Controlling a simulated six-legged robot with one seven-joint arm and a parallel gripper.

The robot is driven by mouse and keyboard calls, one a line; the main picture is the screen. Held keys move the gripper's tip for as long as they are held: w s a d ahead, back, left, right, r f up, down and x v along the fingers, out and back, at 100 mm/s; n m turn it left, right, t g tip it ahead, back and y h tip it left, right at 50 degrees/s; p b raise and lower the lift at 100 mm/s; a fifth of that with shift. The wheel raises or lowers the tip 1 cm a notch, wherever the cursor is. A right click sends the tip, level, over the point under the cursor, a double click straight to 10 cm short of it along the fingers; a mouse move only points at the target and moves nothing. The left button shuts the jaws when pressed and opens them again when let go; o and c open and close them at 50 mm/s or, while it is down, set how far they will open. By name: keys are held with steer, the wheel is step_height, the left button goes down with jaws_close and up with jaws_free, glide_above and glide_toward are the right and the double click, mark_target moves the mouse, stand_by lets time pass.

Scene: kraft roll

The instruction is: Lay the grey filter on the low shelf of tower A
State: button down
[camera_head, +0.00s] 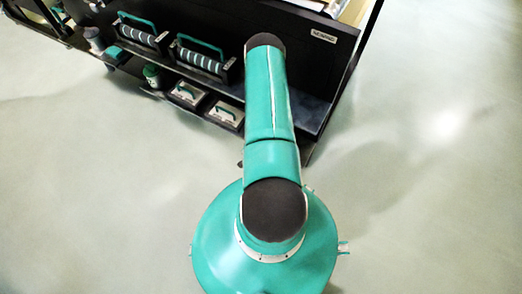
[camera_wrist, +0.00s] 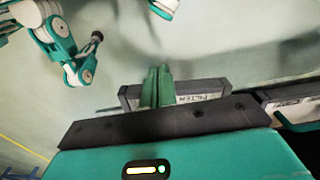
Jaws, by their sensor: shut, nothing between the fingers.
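My gripper (camera_wrist: 157,72) shows in the wrist view with its two green fingers together and nothing seen between them. Just beyond the fingers is a grey block with a pale lettered label (camera_wrist: 203,97); I cannot tell whether the fingers touch it or whether it is the grey filter. In the head view my arm reaches to the dark shelf unit (camera_head: 318,75) and hides my gripper. Two pale grey boxes with teal handles, one at left (camera_head: 187,94) and one at right (camera_head: 226,115), lie on its lower level. No marking for tower A is readable.
Two dark racks with striped rolls and teal handles, the left one (camera_head: 142,36) and the right one (camera_head: 198,60), stand on the upper level. A green round container (camera_head: 152,75) sits below. A second labelled grey block (camera_wrist: 290,107) shows at right. Pale floor (camera_head: 430,200) is clear at right.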

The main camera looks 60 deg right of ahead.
steer(key=d+f, duration=0.4)
steer(key=f, duration=0.2)
steer(key=shift+w+f, duration=0.25)
steer(key=shift+f, duration=0.05)
